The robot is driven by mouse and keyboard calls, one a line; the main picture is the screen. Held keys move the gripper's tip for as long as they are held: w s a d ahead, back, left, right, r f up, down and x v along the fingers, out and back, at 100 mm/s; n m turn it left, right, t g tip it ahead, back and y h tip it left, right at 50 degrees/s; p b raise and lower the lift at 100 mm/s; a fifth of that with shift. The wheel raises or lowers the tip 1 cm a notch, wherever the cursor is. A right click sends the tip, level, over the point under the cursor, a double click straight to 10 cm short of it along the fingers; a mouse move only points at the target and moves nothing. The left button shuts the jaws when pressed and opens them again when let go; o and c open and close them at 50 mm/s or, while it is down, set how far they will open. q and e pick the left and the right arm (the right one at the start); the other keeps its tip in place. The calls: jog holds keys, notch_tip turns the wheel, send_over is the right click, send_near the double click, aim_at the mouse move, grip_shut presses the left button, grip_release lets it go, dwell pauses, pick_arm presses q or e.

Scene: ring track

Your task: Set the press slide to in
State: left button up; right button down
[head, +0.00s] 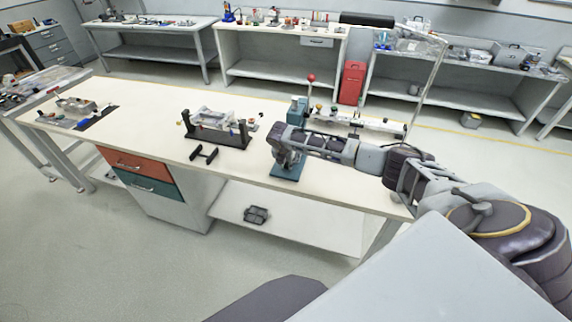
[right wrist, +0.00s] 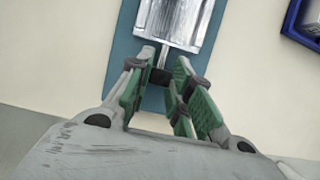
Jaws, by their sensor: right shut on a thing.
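The press slide shows in the right wrist view as a shiny metal block (right wrist: 178,22) on a teal base plate (right wrist: 122,50). A short rod with a dark knob (right wrist: 160,76) comes out of the block toward me. My right gripper (right wrist: 161,66) is shut on the dark knob, with its green finger pads on either side of it. In the head view the right gripper (head: 286,155) is low over the teal base plate (head: 287,172) near the table's front edge, and it hides most of the slide. My left gripper is not in view.
On the white table (head: 150,110), a teal unit (head: 297,110) and a red-knobbed lever (head: 311,78) stand behind my right gripper. A black-framed fixture (head: 218,136) and a small black piece (head: 204,154) are to the left. A blue-edged tray (right wrist: 300,28) shows in the right wrist view.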

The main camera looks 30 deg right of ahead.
jog(key=shift+w+d, duration=1)
jog(key=shift+d, duration=0.15)
jog(key=shift+d+r, duration=0.1)
jog(key=shift+r, duration=0.05)
jog(key=c, duration=1.6)
grip_release()
jog(key=o, duration=0.3)
jog(key=shift+w+d, duration=0.1)
jog(key=shift+v, duration=5.9)
